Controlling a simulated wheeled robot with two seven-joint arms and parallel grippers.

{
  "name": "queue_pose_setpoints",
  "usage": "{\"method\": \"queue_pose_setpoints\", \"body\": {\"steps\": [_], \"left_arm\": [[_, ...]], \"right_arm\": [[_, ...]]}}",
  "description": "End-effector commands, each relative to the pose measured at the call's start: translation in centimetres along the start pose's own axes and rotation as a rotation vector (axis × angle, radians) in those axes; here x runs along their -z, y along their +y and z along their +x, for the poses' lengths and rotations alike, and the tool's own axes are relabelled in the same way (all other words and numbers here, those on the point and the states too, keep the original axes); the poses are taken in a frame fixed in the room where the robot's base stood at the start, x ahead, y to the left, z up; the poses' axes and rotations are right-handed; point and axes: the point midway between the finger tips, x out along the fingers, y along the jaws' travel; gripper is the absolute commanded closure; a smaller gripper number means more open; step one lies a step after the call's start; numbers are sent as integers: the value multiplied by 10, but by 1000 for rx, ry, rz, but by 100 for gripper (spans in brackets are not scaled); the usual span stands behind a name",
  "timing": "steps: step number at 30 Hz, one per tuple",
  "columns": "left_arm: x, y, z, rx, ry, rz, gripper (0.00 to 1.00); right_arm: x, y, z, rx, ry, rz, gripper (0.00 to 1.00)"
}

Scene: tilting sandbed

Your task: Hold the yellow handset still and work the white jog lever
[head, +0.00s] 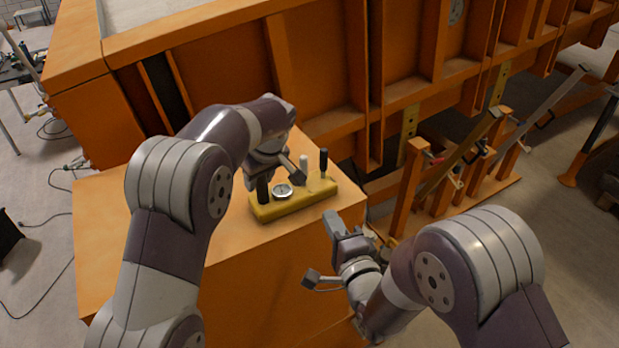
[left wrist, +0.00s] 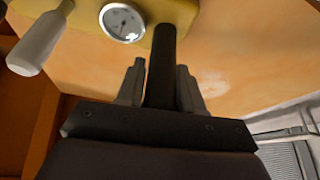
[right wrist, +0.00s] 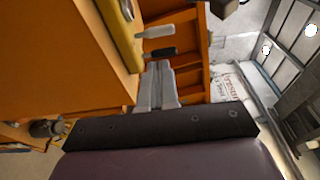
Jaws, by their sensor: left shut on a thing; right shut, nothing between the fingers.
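The yellow handset (head: 297,207) lies on the orange box top, with a round gauge (head: 282,190) on it. The white jog lever (head: 303,163) stands between the gauge and a black lever (head: 323,162) at its right end. My left gripper (head: 264,178) is shut on the black grip post (left wrist: 161,55) at the handset's left end; the white lever (left wrist: 40,43) is clear of it. My right gripper (head: 332,223) is shut and empty, off the handset's near right side. In the right wrist view, its fingers (right wrist: 154,82) are near the black lever (right wrist: 162,53), with the white lever (right wrist: 155,31) beyond.
The orange box top (head: 225,240) has free room left of and in front of the handset. A tall orange ribbed wall (head: 220,75) rises behind it. Orange stands with levers (head: 445,180) are on the floor at the right.

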Motion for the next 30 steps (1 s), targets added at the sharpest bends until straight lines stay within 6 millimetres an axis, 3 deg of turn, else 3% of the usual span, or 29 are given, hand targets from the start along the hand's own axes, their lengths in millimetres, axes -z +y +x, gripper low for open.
{"method": "queue_pose_setpoints", "body": {"steps": [7, 21, 30], "left_arm": [[0, 0, 0, 0, 0, 0, 100], [0, 0, 0, 0, 0, -1, 100], [0, 0, 0, 0, 0, -1, 100]], "right_arm": [[0, 0, 16, 2, 0, -2, 100], [0, 0, 113, 1, -1, -3, 100], [0, 0, 140, 0, -1, -3, 100]]}}
